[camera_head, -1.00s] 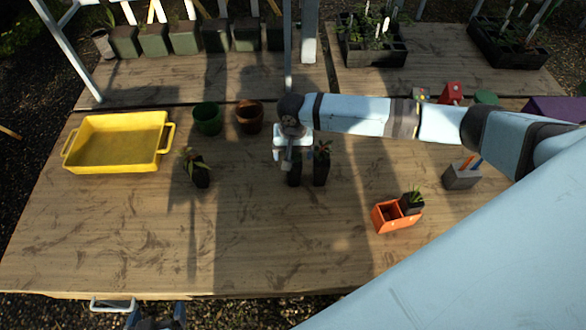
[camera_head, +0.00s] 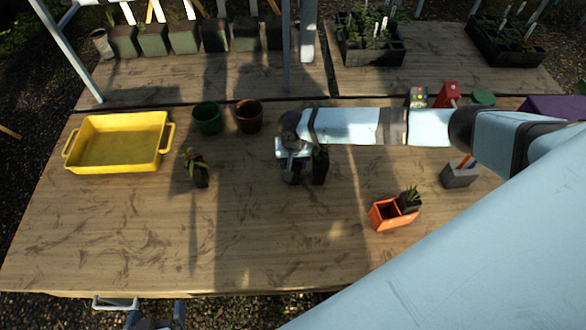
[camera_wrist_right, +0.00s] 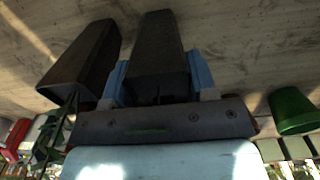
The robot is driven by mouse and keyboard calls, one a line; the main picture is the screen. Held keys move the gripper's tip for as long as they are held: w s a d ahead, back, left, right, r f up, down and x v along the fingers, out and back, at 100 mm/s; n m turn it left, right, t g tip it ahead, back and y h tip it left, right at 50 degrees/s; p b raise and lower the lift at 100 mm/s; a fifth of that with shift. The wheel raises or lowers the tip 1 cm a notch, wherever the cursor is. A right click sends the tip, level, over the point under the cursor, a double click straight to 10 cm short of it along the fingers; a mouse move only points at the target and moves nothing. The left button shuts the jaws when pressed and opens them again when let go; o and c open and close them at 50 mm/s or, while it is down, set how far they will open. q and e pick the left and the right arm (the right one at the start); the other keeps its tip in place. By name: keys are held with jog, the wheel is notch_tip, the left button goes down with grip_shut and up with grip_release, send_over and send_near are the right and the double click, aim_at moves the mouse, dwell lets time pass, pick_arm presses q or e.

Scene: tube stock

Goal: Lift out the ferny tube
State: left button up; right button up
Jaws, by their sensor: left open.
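My right gripper (camera_head: 291,178) points down over a dark square tube near the table's middle. In the right wrist view this tube (camera_wrist_right: 157,50) stands between the two blue fingers, close to both; whether they press on it is unclear. A second dark tube (camera_head: 320,170) with green leaves stands just right of it, and also shows in the right wrist view (camera_wrist_right: 88,62). Another planted tube (camera_head: 200,178) stands alone to the left. A spiky-leaved tube (camera_head: 410,203) sits in an orange holder (camera_head: 384,216). I cannot tell which plant is ferny. My left gripper (camera_head: 156,318) is open at the bottom edge.
A yellow tray (camera_head: 119,165) stands at the left, with a green pot (camera_head: 206,119) and a brown pot (camera_head: 249,116) beside it. A grey holder (camera_head: 458,178) with sticks stands at the right. The front of the table is clear.

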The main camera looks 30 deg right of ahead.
pick_arm(q)
jog(key=shift+w+r, duration=0.15)
jog(key=shift+w, duration=0.15)
pick_arm(e)
jog(key=shift+c, duration=0.4)
